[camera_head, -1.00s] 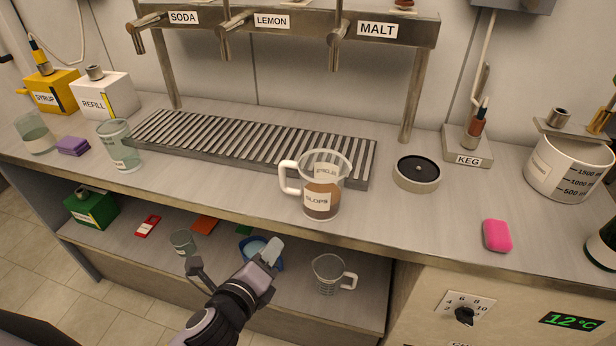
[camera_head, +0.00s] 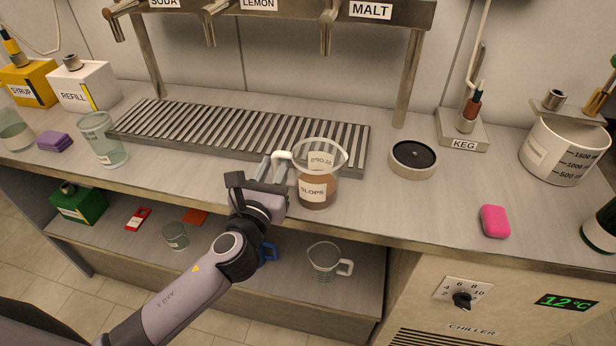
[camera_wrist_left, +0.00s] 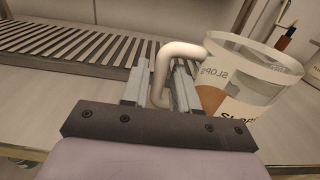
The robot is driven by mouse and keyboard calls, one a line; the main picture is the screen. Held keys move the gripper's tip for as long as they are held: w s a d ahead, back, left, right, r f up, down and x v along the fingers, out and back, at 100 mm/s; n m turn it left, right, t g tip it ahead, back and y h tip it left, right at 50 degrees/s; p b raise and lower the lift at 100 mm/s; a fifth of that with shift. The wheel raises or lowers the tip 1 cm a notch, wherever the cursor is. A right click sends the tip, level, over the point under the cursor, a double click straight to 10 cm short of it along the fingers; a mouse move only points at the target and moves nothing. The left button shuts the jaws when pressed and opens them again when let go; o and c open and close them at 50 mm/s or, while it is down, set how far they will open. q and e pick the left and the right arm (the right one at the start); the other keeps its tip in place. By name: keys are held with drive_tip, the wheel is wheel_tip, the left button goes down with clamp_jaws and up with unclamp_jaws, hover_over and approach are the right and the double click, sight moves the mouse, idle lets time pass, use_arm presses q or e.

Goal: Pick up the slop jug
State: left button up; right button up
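The slop jug (camera_head: 318,190) is a clear jug with a white handle, a SLOPS label and brown liquid low inside. It stands upright on the counter in front of the drip grate's right end. My left gripper (camera_head: 271,169) reaches up from the front left to the jug's handle. In the left wrist view, the white handle (camera_wrist_left: 164,62) lies between the two fingers (camera_wrist_left: 163,88), which are close together on either side of it. The jug body (camera_wrist_left: 245,80) is right of the fingers. The lower part of the handle is hidden by the gripper. My right gripper is not in view.
A slatted drip grate (camera_head: 240,135) lies behind the jug. A round black-topped disc (camera_head: 413,158) stands to its right, with a pink sponge (camera_head: 495,221) further right. A glass (camera_head: 102,142) stands left. A glass measuring jug (camera_head: 325,262) sits on the lower shelf.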

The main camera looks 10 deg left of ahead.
use_arm(q)
drive_tip(key=shift+w, duration=0.75)
drive_tip(key=shift+c, duration=0.3)
clamp_jaws()
drive_tip(key=shift+r, duration=0.1)
wheel_tip(320, 180, up, 11)
drive_tip(key=p, duration=0.4)
wheel_tip(320, 180, up, 9)
